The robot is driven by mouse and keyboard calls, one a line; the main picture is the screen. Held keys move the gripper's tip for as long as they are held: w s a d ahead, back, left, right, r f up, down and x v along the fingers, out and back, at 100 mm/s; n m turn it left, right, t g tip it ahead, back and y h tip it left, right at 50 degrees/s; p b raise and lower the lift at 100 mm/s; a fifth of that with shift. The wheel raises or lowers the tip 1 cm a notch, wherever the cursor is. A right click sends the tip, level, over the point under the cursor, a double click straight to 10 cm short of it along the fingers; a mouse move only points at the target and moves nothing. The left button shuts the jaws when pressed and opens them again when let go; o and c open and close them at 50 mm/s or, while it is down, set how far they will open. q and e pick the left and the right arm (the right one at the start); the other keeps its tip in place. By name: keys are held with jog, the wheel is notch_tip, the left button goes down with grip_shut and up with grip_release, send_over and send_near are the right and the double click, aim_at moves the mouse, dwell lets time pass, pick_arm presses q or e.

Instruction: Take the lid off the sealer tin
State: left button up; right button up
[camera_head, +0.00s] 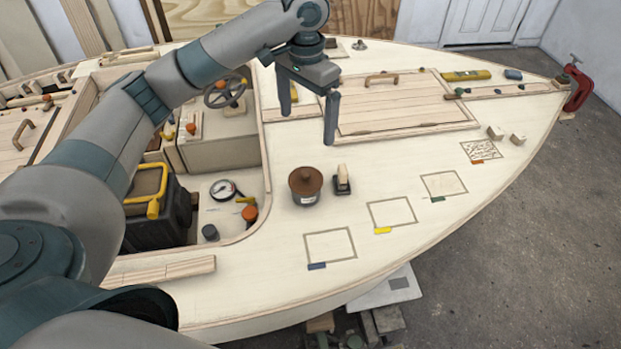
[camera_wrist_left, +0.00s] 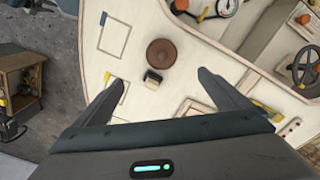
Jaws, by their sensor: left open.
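The sealer tin (camera_head: 306,194) stands upright on the pale plywood deck, right of the cockpit opening. Its brown lid (camera_head: 306,179) with a small knob sits on top. In the left wrist view the lid (camera_wrist_left: 161,52) shows from above as a brown disc and hides most of the tin. My left gripper (camera_head: 308,122) is open and empty, above the deck and beyond the tin in the head view. In the left wrist view its two fingers (camera_wrist_left: 160,92) are spread wide, with the lid farther off between their lines. My right gripper is not in view.
A small dark block-like tool with a pale top (camera_head: 342,180) stands close right of the tin. Outlined squares (camera_head: 392,212) with coloured tags lie on the foredeck. A wooden hatch (camera_head: 395,105) with a handle is behind. The cockpit holds a black toolbox (camera_head: 160,212) and gauge (camera_head: 222,190).

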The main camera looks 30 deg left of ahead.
pick_arm(q)
jog(key=shift+w+f, duration=0.25)
jog(key=shift+f, duration=0.2)
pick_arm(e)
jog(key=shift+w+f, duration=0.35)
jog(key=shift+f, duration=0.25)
pick_arm(q)
jog(key=shift+f, duration=0.1)
jog(key=p, duration=0.3)
send_over(308, 172)
notch_tip(308, 172, down, 11)
jog(key=shift+r, duration=0.1)
jog(key=shift+w+f, duration=0.1)
jog(key=shift+f, duration=0.55)
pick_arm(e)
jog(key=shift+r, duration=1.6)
pick_arm(q)
jog(key=shift+f, duration=0.1)
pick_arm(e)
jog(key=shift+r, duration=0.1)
